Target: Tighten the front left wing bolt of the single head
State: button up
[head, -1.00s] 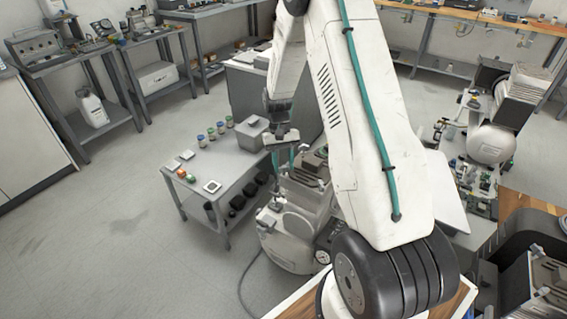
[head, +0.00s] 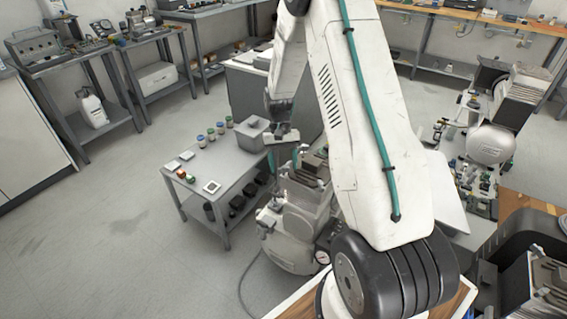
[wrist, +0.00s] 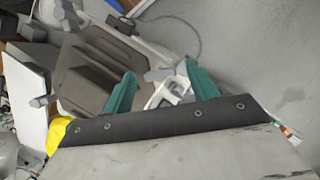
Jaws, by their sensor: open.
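The compressor with the single head (head: 290,230) stands on the floor beside the grey table, partly hidden by my arm. In the wrist view its brown-grey ribbed cover (wrist: 100,62) fills the left middle. A pale grey wing-shaped bolt (wrist: 158,75) shows at the cover's right side, with another wing-shaped part (wrist: 40,101) at its left edge. I cannot tell for sure which is the front left one. My gripper (wrist: 162,88) is open, its teal fingers apart with nothing held. The first bolt shows between the fingertips, and the frames show no contact. In the head view my gripper (head: 283,155) is above the compressor.
The grey table (head: 185,200) to the left holds a grey box (head: 251,134), several small jars and small white trays. Another compressor (head: 490,145) stands at the right. Open floor (head: 110,225) lies at the left. A cable (head: 245,285) runs beside the compressor.

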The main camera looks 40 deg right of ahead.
aim_at(285, 176)
jog(key=v, duration=0.7)
jog(key=shift+w+r, duration=0.2)
jog(key=shift+r, duration=0.15)
jog(key=s+a+r+n+t, duration=0.1)
jog(key=s+a+r, duration=0.5)
jog(key=s, duration=0.4)
jog(key=s+a+r+n+t+h, duration=0.1)
jog(key=s+a+r+n+t, duration=0.1)
jog(key=s+a+r, duration=0.4)
jog(key=s+a+r+n+t+h, duration=0.1)
jog(key=s+a+r+n+t, duration=0.1)
jog(key=s+a+r, duration=0.4)
jog(key=s+r, duration=0.5)
jog(key=s, duration=0.3)
jog(key=shift+s+r, duration=0.2)
jog(key=shift+s, duration=0.05)
dwell(1.5)
